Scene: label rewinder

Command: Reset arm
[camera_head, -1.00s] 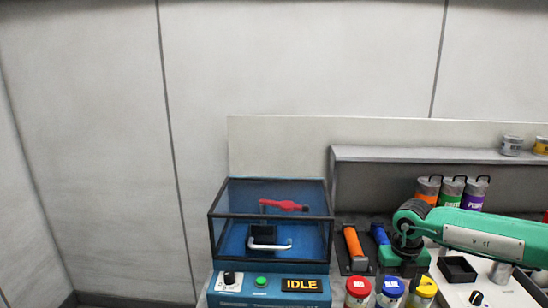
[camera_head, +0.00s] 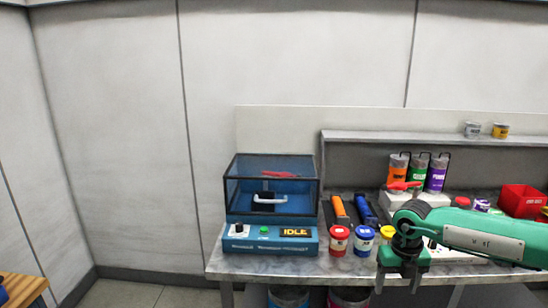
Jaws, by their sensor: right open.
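My right arm, green with a white panel, comes in from the right edge. My right gripper (camera_head: 397,283) hangs fingers down at the front edge of the workbench, with its two fingers apart and nothing between them. It is to the right of the blue-lidded jar (camera_head: 364,241) and partly covers the yellow-lidded jar (camera_head: 386,234). The blue machine (camera_head: 270,238) with a clear cover stands at the left end of the bench, well left of the gripper. Its display reads IDLE (camera_head: 296,232), and a red tool (camera_head: 280,174) shows inside. My left gripper is out of view.
The workbench (camera_head: 262,264) also holds a red-lidded jar (camera_head: 339,241), an orange-handled tool (camera_head: 340,209) and a blue-handled tool (camera_head: 364,210). Orange, green and purple canisters (camera_head: 418,172) stand behind my arm. A red bin (camera_head: 521,201) sits at right. Floor left of the bench is clear.

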